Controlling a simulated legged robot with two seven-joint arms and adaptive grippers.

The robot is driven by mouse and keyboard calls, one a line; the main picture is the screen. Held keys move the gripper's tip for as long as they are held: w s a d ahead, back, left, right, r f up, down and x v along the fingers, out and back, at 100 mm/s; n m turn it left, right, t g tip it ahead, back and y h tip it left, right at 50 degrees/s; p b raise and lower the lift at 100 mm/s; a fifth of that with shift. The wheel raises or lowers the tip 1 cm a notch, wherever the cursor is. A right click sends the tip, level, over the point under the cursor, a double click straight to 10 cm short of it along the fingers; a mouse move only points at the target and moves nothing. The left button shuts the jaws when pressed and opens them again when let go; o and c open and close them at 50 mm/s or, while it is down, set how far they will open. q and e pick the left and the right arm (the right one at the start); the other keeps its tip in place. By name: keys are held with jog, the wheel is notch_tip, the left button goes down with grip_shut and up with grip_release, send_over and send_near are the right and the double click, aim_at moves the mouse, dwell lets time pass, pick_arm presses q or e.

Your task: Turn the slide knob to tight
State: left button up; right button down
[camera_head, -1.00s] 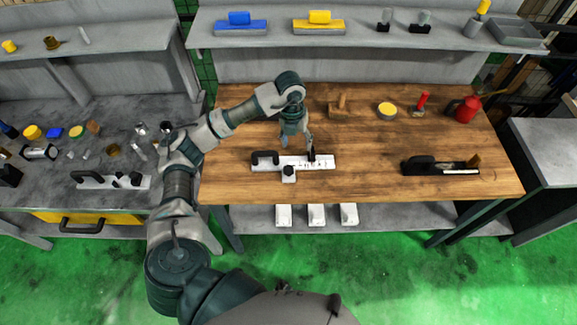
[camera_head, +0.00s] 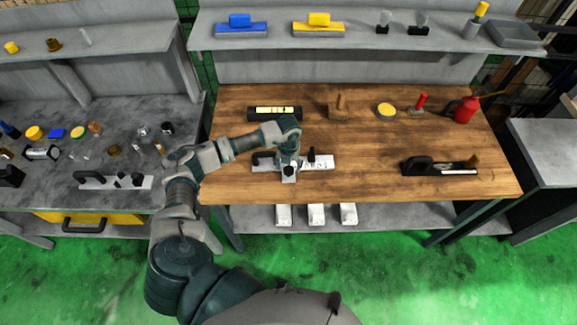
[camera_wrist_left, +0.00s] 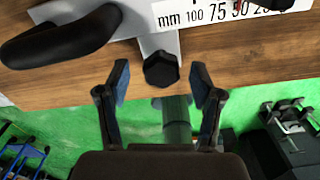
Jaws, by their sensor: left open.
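The slide tool with a white millimetre scale (camera_head: 322,162) lies near the front of the wooden bench; its scale also shows in the left wrist view (camera_wrist_left: 230,12). A black faceted knob (camera_wrist_left: 161,69) sits on its grey crosspiece, with a curved black handle (camera_wrist_left: 62,40) to its left. My left gripper (camera_wrist_left: 160,78) is open, one finger on each side of the knob, with gaps visible. Whether the fingertips are level with the knob is unclear. In the head view the left gripper (camera_head: 288,172) covers the knob. My right gripper is not in view.
A second black knob (camera_head: 311,154) stands upright on the scale part, close right of my gripper. A black plane-like tool (camera_head: 438,168) lies farther right on the bench (camera_head: 370,145). The bench's front edge is close.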

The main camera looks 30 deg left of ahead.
pick_arm(q)
jog(key=shift+f, duration=0.5)
jog(key=shift+d, duration=0.1)
jog(key=shift+c, duration=0.3)
jog(key=c, duration=1.1)
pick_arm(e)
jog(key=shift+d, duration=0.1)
